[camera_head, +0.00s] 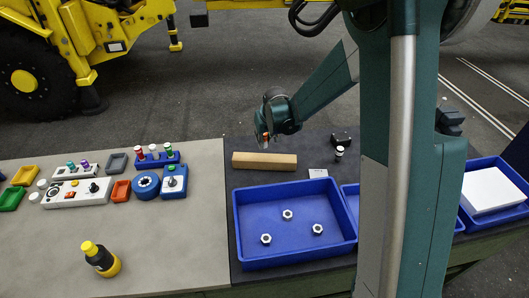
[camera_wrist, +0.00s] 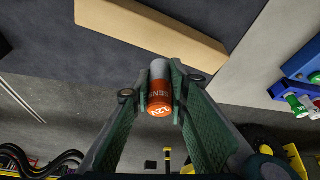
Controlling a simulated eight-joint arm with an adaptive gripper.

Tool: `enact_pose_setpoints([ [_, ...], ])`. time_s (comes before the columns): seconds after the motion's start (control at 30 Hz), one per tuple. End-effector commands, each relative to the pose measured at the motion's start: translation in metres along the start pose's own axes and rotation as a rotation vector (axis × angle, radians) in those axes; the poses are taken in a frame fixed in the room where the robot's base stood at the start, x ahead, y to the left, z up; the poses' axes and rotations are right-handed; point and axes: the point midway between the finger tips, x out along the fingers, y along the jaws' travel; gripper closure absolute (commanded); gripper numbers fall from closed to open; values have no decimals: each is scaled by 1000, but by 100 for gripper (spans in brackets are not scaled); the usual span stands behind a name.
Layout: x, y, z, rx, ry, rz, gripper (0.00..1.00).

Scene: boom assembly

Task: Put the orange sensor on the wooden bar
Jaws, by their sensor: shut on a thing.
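The orange sensor (camera_wrist: 160,92) is a small cylinder with a grey end and white lettering. In the wrist view it is between the two fingers of my gripper (camera_wrist: 160,88), which is shut on it. In the head view my gripper (camera_head: 265,140) holds the sensor in the air, just behind and above the wooden bar. The wooden bar (camera_head: 265,161) is a pale block lying on the dark part of the table; it also shows in the wrist view (camera_wrist: 150,28), apart from the sensor.
A blue tray (camera_head: 240,225) with several nuts stands in front of the bar. A small black item (camera_head: 341,139) and a white-topped piece (camera_head: 339,151) stand right of the bar. Control boxes and a yellow-capped bottle (camera_head: 101,259) are on the grey table part at left.

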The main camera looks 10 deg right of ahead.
Motion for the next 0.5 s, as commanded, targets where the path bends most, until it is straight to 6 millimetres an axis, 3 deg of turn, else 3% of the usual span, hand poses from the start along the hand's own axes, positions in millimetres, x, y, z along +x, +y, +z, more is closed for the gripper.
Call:
enact_pose_setpoints([
  [0.2, 22, 0, 9, 0, 0, 0, 96],
  [0.5, 25, 0, 10, 0, 0, 0, 96],
])
